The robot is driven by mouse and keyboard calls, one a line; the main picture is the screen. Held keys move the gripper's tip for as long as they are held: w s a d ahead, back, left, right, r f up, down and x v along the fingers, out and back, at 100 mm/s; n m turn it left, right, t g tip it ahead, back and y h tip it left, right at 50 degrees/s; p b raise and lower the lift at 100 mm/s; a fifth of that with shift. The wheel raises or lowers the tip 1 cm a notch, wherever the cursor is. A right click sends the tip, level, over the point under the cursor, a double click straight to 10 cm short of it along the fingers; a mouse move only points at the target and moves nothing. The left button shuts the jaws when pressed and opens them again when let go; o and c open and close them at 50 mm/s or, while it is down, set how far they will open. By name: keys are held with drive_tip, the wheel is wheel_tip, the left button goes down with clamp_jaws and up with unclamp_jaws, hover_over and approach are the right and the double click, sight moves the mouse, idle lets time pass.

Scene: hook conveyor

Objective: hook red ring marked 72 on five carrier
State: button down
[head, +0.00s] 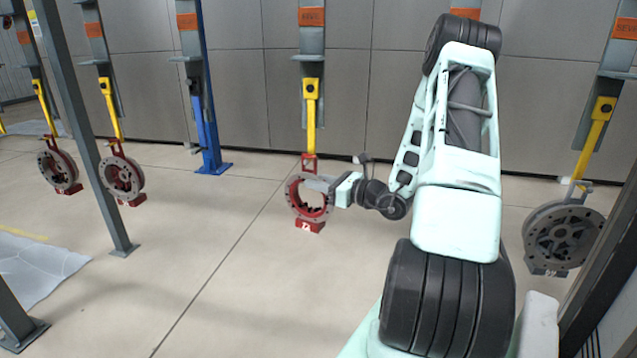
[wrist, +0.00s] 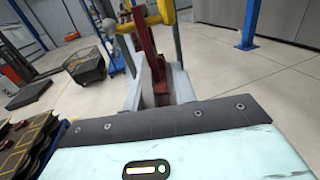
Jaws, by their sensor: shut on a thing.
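The red ring (head: 318,210) with a grey flange face is upright at mid-picture in the head view. A pale mark that looks like 72 is on its red foot. Its red top loop (head: 308,163) meets the lower end of the yellow carrier hook (head: 311,110), under an orange sign too small to read surely. My gripper (head: 322,184) reaches in from the right and is shut on the ring. The wrist view shows the red strap (wrist: 150,55) between my fingers, with the yellow hook (wrist: 158,20) at its top. I cannot tell whether the hook bears the ring.
Two red rings (head: 122,178) (head: 58,170) hang on yellow hooks at left. A dark grey disc (head: 562,238) hangs at right. A grey post (head: 85,120) and a blue column (head: 207,95) stand left. The floor (head: 230,260) between is clear.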

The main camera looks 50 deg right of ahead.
drive_tip(key=shift+r, duration=0.1)
drive_tip(key=c, duration=1.2)
unclamp_jaws()
drive_tip(key=shift+o, duration=0.8)
drive_tip(key=shift+s, duration=0.1)
drive_tip(key=s+d+b, duration=0.2)
drive_tip(key=s+b, duration=0.1)
drive_tip(key=s, duration=1.4)
drive_tip(key=shift+d+b, duration=0.3)
drive_tip(key=shift+b, duration=0.1)
